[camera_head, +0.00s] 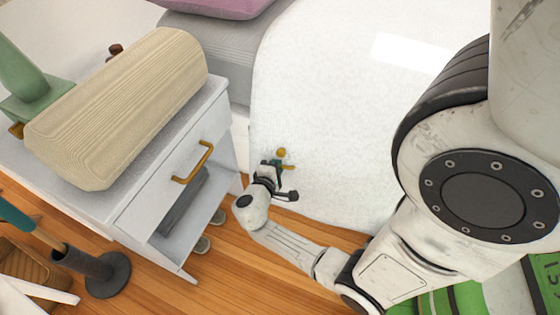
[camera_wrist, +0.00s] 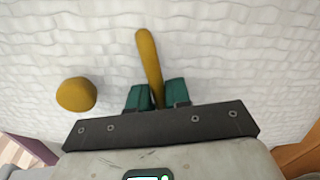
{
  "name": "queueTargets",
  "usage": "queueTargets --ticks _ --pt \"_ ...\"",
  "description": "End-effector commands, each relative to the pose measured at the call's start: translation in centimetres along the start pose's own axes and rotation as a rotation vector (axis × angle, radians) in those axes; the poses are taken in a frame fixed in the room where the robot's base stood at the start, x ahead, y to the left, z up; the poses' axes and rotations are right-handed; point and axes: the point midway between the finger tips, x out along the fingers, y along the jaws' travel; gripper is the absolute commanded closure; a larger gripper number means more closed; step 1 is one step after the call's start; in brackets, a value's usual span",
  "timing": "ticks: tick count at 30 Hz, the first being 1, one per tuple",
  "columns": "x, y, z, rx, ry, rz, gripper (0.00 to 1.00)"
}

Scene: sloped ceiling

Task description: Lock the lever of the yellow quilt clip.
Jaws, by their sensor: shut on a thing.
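The yellow quilt clip shows as two separate yellow parts against the white quilt (camera_wrist: 240,60) on the side of the bed. In the wrist view a long yellow lever (camera_wrist: 149,58) stands between the teal fingertips of my gripper (camera_wrist: 158,95), which is shut on it. A round yellow knob (camera_wrist: 76,94) lies to the left, clear of the fingers. In the head view my gripper (camera_head: 277,164) is at the quilt's hanging side, with the small yellow knob (camera_head: 281,152) just above it. The lower end of the lever is hidden behind the gripper.
A white nightstand (camera_head: 128,215) with a yellow drawer handle (camera_head: 193,163) stands left of my gripper. A beige ribbed roll (camera_head: 120,108) and a green object (camera_head: 30,85) lie on it. A wooden floor (camera_head: 235,268) lies below.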

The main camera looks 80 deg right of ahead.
Motion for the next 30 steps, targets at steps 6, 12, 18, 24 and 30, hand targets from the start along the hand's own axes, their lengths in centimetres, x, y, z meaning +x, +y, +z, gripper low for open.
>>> queueTargets --ticks 6,12,18,24,30 --pt "0.0 0.0 0.0 0.000 0.000 0.000 1.00" --pt "-0.2 0.2 -0.1 0.080 0.020 0.005 1.00" --pt "-0.3 1.0 0.0 0.226 0.047 0.011 1.00" --pt "-0.3 1.2 0.1 0.240 0.049 0.010 1.00" --pt "-0.3 1.2 0.1 0.239 0.049 0.011 0.77"
